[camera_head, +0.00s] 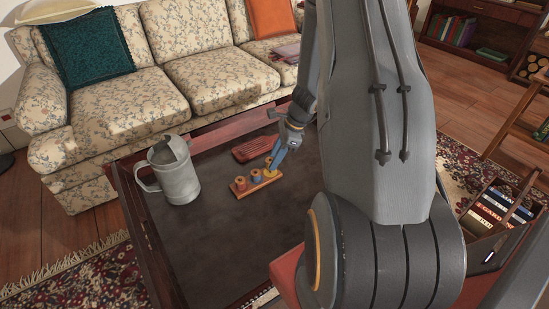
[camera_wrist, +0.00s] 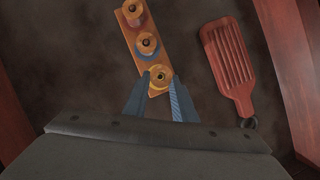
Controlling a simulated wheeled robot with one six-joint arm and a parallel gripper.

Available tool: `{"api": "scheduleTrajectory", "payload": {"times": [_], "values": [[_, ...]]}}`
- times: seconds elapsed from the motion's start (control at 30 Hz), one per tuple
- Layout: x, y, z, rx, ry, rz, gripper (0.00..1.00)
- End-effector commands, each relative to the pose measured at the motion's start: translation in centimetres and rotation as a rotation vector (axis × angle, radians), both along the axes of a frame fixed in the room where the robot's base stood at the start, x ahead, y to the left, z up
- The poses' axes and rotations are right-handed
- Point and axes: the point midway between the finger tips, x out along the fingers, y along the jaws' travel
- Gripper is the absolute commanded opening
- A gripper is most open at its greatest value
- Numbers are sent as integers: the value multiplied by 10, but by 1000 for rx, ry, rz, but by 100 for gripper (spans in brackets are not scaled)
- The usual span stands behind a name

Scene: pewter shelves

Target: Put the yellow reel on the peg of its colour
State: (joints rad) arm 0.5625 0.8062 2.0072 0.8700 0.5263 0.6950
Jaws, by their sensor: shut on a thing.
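The yellow reel (camera_wrist: 160,75) sits at the near end of a wooden peg board (camera_wrist: 139,52) in the wrist view. My gripper (camera_wrist: 160,82) is shut on it, one blue-grey finger at each side. A dark round centre shows in the reel's top; I cannot tell whether it is fully down on its peg. A reel with a blue base (camera_wrist: 147,43) is in the middle of the board, and one with a reddish base (camera_wrist: 132,11) is at the far end. In the head view my gripper (camera_head: 271,167) is at the board's right end.
A red slotted paddle (camera_wrist: 227,60) lies right of the board, apart from it. A metal watering can (camera_head: 179,181) stands left on the dark table (camera_head: 215,245). The table's front is clear. A floral sofa (camera_head: 210,77) stands behind.

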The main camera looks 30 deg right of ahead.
Motion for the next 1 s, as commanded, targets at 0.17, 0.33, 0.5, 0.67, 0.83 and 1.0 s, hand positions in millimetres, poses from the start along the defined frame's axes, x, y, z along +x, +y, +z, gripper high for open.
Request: {"api": "scheduleTrajectory", "payload": {"times": [0.17,0.33,0.5,0.67,0.83,1.0], "values": [[0,0,-4,0,0,0,3],[0,0,-7,0,1,0,3],[0,0,-9,0,0,1,3],[0,0,-9,0,0,0,3],[0,0,-9,0,0,0,39],[0,0,-9,0,0,0,46]]}}
